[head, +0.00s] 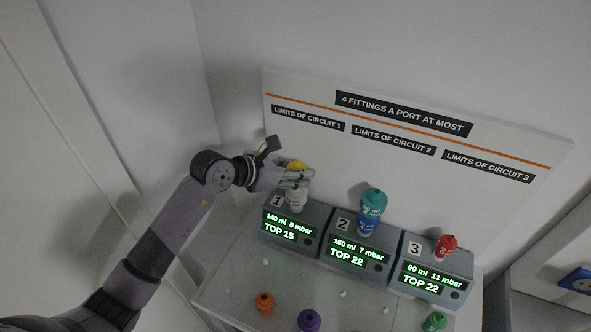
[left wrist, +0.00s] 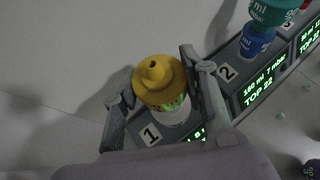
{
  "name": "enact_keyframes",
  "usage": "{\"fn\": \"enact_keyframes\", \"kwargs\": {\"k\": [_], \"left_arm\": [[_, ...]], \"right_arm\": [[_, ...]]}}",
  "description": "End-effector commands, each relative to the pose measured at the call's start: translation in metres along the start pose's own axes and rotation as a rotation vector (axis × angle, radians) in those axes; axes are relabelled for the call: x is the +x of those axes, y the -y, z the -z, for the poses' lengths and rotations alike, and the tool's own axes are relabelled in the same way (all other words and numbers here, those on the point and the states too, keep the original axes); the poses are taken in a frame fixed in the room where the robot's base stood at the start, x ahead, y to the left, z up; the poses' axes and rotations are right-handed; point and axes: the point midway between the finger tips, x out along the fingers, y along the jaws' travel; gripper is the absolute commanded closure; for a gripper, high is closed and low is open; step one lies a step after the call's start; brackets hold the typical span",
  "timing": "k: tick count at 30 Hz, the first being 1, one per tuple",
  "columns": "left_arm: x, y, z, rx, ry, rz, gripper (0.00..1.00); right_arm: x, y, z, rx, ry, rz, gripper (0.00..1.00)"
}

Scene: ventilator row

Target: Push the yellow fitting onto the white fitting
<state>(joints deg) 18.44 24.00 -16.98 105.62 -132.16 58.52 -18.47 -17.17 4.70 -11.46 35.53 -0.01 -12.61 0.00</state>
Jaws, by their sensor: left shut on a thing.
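The yellow fitting (head: 293,166) is between the fingers of my left gripper (head: 297,178), which is shut on it above unit 1. In the left wrist view the yellow fitting (left wrist: 158,80) sits between the two fingertips (left wrist: 160,95), its rounded top facing the camera. The white fitting (head: 296,201) stands upright on unit 1, directly below the yellow one. Its white side (left wrist: 172,113) shows under the yellow rim in the left wrist view. The fingers hide part of the joint, so I cannot tell if the yellow one is fully seated. My right gripper is not in view.
Unit 2 (head: 354,254) carries a blue fitting (head: 368,222) with a teal one (head: 373,198) on top. Unit 3 (head: 433,284) carries a red fitting (head: 445,246). Orange (head: 264,302), purple (head: 309,320) and green (head: 434,321) fittings stand in front. A sign board (head: 500,146) stands behind.

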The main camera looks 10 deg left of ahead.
Motion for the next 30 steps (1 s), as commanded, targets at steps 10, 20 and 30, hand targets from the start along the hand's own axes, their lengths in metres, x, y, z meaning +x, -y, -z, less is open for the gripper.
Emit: {"fn": "enact_keyframes", "kwargs": {"k": [10,20,30], "left_arm": [[0.004,0.0,0.007,0.0,0.0,0.0,1.0],[0.008,0.0,0.013,0.0,0.0,0.0,1.0],[0.011,0.0,0.018,0.0,0.0,0.0,1.0]], "right_arm": [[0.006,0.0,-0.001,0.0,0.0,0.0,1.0],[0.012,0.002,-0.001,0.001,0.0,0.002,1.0],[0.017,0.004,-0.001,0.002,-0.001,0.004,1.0]]}}
